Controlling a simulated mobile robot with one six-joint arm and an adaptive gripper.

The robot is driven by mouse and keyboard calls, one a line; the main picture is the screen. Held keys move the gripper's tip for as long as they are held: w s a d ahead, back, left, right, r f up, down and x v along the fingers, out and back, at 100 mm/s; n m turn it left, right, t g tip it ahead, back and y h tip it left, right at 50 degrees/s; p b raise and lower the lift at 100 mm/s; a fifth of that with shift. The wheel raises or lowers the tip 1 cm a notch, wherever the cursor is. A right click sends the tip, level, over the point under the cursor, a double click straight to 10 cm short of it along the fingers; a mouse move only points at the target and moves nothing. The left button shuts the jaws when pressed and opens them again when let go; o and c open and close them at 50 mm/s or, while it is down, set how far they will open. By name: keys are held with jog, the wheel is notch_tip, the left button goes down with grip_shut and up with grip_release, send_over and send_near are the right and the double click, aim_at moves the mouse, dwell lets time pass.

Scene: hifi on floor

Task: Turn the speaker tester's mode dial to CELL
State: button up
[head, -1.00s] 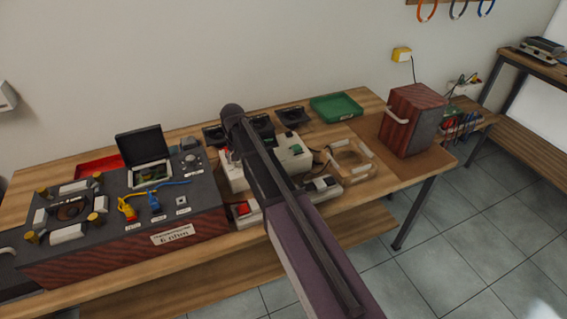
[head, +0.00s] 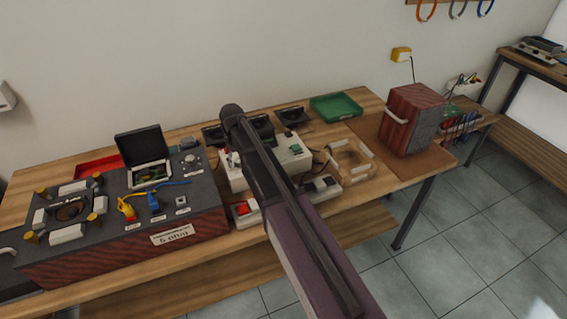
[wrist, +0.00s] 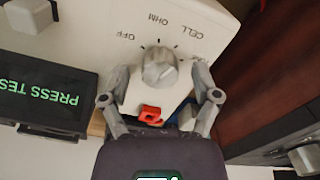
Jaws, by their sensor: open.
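The speaker tester (head: 293,158) is a white box in the middle of the bench in the head view, partly hidden behind my arm. In the wrist view its mode dial (wrist: 158,68) is a pale round knob. OFF, OHM and CELL are printed around it, with another label partly hidden at the right. CELL (wrist: 190,30) lies to the dial's upper right. I cannot tell which mark the dial points to. My gripper (wrist: 160,97) is open, with one finger on each side just below the dial, apparently not clamped on it. The head view hides the fingers.
A red rocker switch (wrist: 151,114) sits just below the dial. A dark display (wrist: 45,97) with green text is at left, and a dark red surface (wrist: 265,80) at right.

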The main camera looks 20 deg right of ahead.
aim_at(238, 160)
jog(key=n, duration=0.6)
jog(key=shift+n, duration=0.4)
notch_tip(238, 160, up, 14)
jog(key=p, duration=1.4)
jog(key=s+d+r+m+p, duration=0.1)
jog(key=s+d+m, duration=0.2)
jog(key=s, duration=0.4)
jog(key=s+d+m, duration=0.3)
jog(key=s+m, duration=0.2)
jog(key=s, duration=0.3)
jog(key=s+d+r+m+p, duration=0.1)
jog(key=s+d+m, duration=0.3)
jog(key=s, duration=0.4)
jog(key=shift+r+m+p, duration=0.3)
jog(key=shift+m, duration=0.1)
jog(key=shift+s, duration=0.25)
